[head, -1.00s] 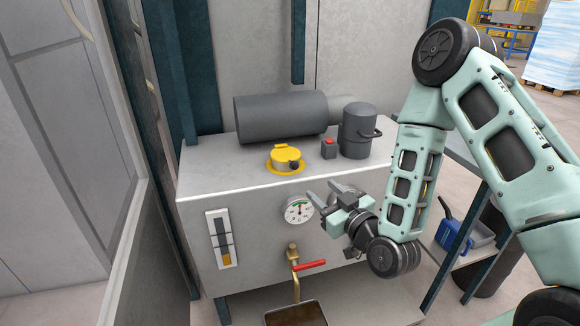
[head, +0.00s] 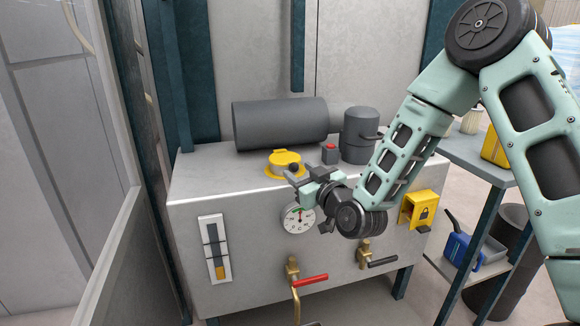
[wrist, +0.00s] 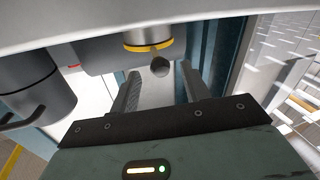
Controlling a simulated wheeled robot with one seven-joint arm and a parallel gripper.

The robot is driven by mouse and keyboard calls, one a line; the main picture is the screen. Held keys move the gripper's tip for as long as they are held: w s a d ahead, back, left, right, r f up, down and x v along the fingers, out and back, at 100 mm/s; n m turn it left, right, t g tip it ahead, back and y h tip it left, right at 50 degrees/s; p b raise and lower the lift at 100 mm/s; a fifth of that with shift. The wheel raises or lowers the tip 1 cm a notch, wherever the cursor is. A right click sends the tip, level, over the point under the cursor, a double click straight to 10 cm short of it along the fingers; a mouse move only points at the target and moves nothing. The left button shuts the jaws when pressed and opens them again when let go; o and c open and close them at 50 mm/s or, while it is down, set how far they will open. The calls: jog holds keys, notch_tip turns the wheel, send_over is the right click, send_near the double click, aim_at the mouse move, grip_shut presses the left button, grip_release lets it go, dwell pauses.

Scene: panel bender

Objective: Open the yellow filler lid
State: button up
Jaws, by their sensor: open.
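The yellow filler lid (head: 284,160) sits shut on top of the grey tank (head: 190,175), with a dark round knob (head: 293,167) on its near right side. My gripper (head: 296,174) is open and empty, just in front of the lid at the tank's front top edge. In the wrist view the dark knob (wrist: 160,67) appears between the two spread fingers, beyond their tips. A yellow rim (wrist: 147,48) shows just above it there. I see no contact between the fingers and the knob.
A dark horizontal cylinder (head: 280,122) lies behind the lid. Below are a gauge (head: 298,218), a red-handled valve (head: 310,280) and a yellow lock box (head: 420,208). Left of the lid the tank top is clear.

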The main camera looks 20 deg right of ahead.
aim_at(290, 165)
jog(key=x, duration=0.5)
jog(key=shift+w+a, duration=0.1)
jog(key=shift+w, duration=0.3)
jog(key=shift+p, duration=0.35)
grip_shut()
